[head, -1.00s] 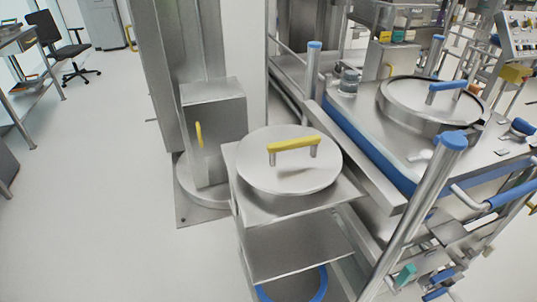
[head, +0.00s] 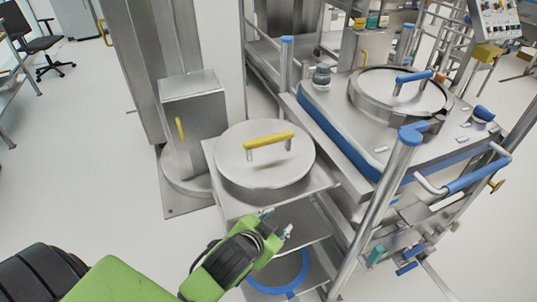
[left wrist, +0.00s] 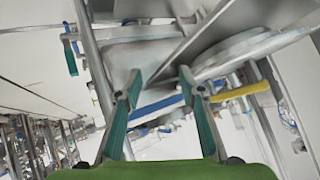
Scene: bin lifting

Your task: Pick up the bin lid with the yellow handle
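The round silver bin lid (head: 262,170) with a yellow handle (head: 269,140) lies flat on top of a metal stand (head: 225,198). The handle arches over the middle of the lid. In the left wrist view the yellow handle (left wrist: 240,91) shows right of the fingers. My left gripper (head: 278,222) is in front of the stand, below and apart from the lid. In the left wrist view its two teal fingers (left wrist: 160,85) are spread with nothing held between them. My right gripper is not in view.
Another lid with a blue handle (head: 412,76) is on the steel machine (head: 345,112) at right. A metal post (head: 385,190) rises right of the stand. A steel column with a box (head: 190,105) stands behind left. The floor (head: 90,165) at left is clear.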

